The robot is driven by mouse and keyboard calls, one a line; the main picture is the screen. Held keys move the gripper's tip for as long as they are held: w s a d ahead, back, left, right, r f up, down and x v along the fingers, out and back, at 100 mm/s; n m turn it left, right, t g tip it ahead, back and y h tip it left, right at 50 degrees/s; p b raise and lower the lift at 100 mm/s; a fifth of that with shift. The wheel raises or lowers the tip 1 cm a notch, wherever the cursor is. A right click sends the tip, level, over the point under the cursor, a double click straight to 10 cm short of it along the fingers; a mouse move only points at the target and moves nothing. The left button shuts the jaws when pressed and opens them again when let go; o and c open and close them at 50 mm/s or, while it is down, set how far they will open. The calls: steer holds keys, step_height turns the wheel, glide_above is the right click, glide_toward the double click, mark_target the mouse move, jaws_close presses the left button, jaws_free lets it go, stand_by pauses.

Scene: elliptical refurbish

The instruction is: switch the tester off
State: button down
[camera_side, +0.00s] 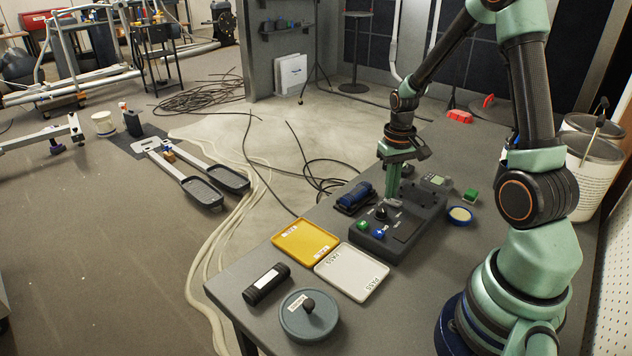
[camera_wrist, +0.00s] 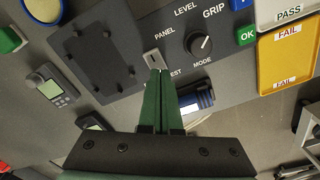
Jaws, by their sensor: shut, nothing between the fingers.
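The tester (camera_side: 408,232) is a dark grey box on the bench, with a black knob, a green button and a blue button on its top. In the wrist view, the tester's panel (camera_wrist: 222,70) shows a small light grey switch plate (camera_wrist: 152,58) beside the lettering, and the knob (camera_wrist: 201,44) marked MODE. My gripper (camera_side: 393,198) is shut and empty, pointing down over the tester. Its green fingertips (camera_wrist: 159,73) are right at the lower edge of the switch plate. They hide part of the lettering. I cannot tell whether they touch the switch.
A yellow FAIL tray (camera_side: 303,243) and a white PASS tray (camera_side: 351,272) lie in front of the tester. A blue device (camera_side: 355,197) is on its left. A green block (camera_side: 471,195) and a round dish (camera_side: 460,215) are on its right.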

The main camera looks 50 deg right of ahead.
steer(key=shift+r, duration=3.15)
steer(key=s+a+r+n+t, duration=0.1)
steer(key=a+r+n+t, duration=0.1)
steer(key=a+r, duration=0.4)
steer(key=s+a+r+n+t, duration=0.2)
steer(key=a+r, duration=0.5)
steer(key=a, duration=0.6)
steer(key=shift+n+t, duration=0.8)
steer(key=shift+n, duration=0.2)
